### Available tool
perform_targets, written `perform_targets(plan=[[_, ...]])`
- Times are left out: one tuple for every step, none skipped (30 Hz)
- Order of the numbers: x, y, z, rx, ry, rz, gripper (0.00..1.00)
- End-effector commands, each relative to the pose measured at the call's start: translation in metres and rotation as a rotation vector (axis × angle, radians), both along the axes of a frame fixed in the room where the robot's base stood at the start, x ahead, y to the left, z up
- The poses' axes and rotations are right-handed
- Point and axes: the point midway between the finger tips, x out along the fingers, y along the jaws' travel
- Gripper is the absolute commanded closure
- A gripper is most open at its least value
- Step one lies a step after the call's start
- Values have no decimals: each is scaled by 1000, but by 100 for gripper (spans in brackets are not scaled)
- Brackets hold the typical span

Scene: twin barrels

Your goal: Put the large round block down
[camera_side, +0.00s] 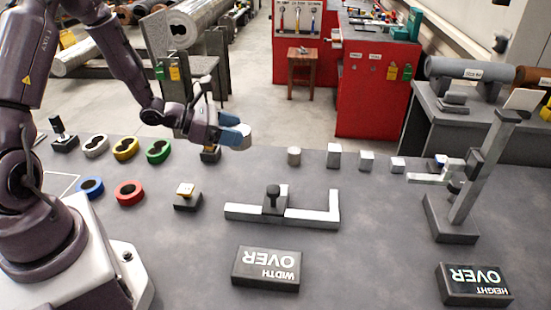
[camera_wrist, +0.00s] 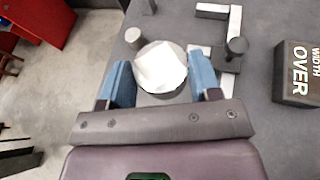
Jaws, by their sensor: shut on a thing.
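My gripper (camera_side: 236,133) is shut on the large round block (camera_side: 243,140), a pale grey cylinder held between the blue fingertips. In the side view it is in the air near the table's back edge. In the wrist view the block's bright round top (camera_wrist: 160,66) shows between the two blue fingers of my gripper (camera_wrist: 160,82). The bench top (camera_side: 330,245) is grey; I cannot tell the exact height of the block above it.
A smaller round block (camera_side: 294,156) stands to the right, beside a row of square blocks (camera_side: 334,155). The width gauge (camera_side: 285,214) lies nearer the front. A height gauge (camera_side: 464,185) stands at right. Coloured rings (camera_side: 128,192) are at left.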

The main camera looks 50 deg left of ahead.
Motion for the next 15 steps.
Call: perform_targets(plan=[[6,4,-1,0,-7,0,93],[9,4,-3,1,-7,-6,93],[15,5,-5,1,-8,-8,93],[20,6,-8,-1,-8,-9,93],[26,8,-10,-2,-8,-8,93],[35,10,-14,-1,-8,-9,93],[41,11,-18,-1,-7,-10,93],[48,13,-21,-1,-8,-10,93],[57,16,-25,-1,-9,-10,93],[63,17,-28,0,-8,-10,93],[70,19,-31,-1,-8,-10,93],[78,21,-34,-1,-9,-10,93],[84,23,-37,-1,-8,-10,93],[90,24,-40,0,-8,-10,93],[96,26,-48,-2,-5,-10,93]])
